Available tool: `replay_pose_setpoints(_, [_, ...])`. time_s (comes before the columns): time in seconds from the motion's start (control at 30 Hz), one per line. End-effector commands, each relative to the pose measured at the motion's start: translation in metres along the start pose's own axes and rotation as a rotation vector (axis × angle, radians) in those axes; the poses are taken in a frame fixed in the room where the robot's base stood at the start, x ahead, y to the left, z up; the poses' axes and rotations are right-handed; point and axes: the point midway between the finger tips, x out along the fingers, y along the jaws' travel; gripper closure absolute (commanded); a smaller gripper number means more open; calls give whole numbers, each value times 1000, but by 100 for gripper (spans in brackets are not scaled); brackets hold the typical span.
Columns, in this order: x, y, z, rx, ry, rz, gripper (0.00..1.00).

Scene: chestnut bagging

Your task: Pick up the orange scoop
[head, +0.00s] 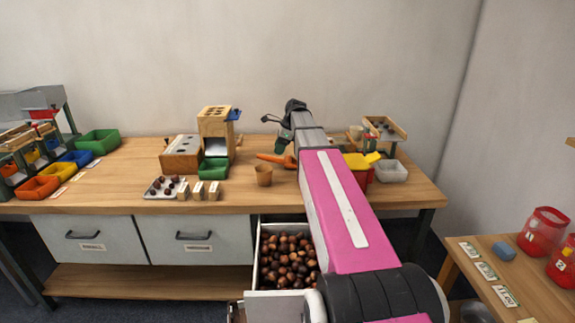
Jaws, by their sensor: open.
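The orange scoop (274,158) lies on the wooden workbench (120,185), behind a small tan cup. Its right part is close to my arm and partly hidden by it. My arm reaches forward over the bench, pink and grey. My gripper (283,143) is at the far end of the arm, small and dark, just above or behind the scoop's right end. The fingers are hard to make out, and nothing shows held between them. I cannot tell whether they touch the scoop.
An open drawer (251,281) full of chestnuts juts out below the bench. The tan cup (263,176), a wooden dispenser (215,130) and a green bin (214,168) stand left of my arm. A red-yellow container (362,168) and white tub (391,171) stand right.

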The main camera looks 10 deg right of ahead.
Motion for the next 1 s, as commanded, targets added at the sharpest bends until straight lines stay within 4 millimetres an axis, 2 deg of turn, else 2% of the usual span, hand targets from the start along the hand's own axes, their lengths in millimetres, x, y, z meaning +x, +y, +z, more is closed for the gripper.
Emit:
replay_pose_setpoints(0.27, [19, 3, -2, 0, 1, 1, 47])
replay_pose_setpoints(0.53, [54, 6, -6, 0, 0, 0, 47])
replay_pose_setpoints(0.8, [58, 6, -5, -1, 0, -1, 47])
replay_pose_setpoints(0.83, [58, 6, -5, -1, 0, -1, 53])
replay_pose_setpoints(0.97, [58, 6, -5, -1, 0, -1, 96])
replay_pose_setpoints(1.0, [58, 6, -5, -1, 0, -1, 100])
